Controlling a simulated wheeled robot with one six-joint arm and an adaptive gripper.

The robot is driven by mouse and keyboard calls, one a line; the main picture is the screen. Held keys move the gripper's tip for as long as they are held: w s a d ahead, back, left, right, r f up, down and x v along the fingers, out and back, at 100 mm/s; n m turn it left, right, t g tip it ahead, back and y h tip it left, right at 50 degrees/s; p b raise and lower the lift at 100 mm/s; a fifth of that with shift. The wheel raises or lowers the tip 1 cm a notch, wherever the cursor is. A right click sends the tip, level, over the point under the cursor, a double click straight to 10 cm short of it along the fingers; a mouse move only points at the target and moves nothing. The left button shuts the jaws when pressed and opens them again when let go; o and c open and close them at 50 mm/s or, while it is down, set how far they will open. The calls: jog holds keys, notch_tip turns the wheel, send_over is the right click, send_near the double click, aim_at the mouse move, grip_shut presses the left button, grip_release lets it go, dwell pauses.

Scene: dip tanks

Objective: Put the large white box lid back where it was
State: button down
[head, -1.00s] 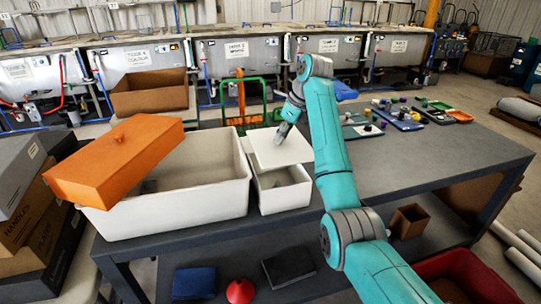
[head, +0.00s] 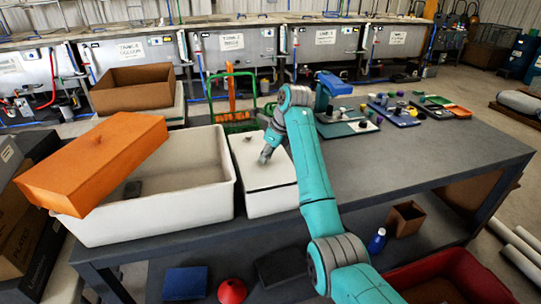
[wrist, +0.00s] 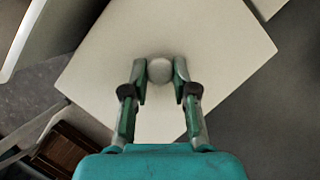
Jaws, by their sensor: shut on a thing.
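The white lid (head: 274,176) is over the narrow white box (head: 270,203) on the table and covers its opening in the head view. I cannot tell whether it is fully seated. My gripper (head: 265,159) is above the lid. In the wrist view, my gripper (wrist: 160,74) is shut on the round pale knob (wrist: 160,71) on the lid (wrist: 200,40), one finger on each side. The lid sits askew in that view.
A larger open white tub (head: 190,168) stands just left, with an orange lid (head: 95,160) tilted across its left side. An open brown box (head: 133,92) is behind it. Small parts on trays (head: 395,112) lie at the back right. The grey table (head: 400,170) is clear on the right.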

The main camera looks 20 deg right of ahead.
jog(key=shift+a+f, duration=0.1)
jog(key=shift+f, duration=0.2)
jog(key=shift+f, duration=0.15)
jog(key=c, duration=0.9)
grip_release()
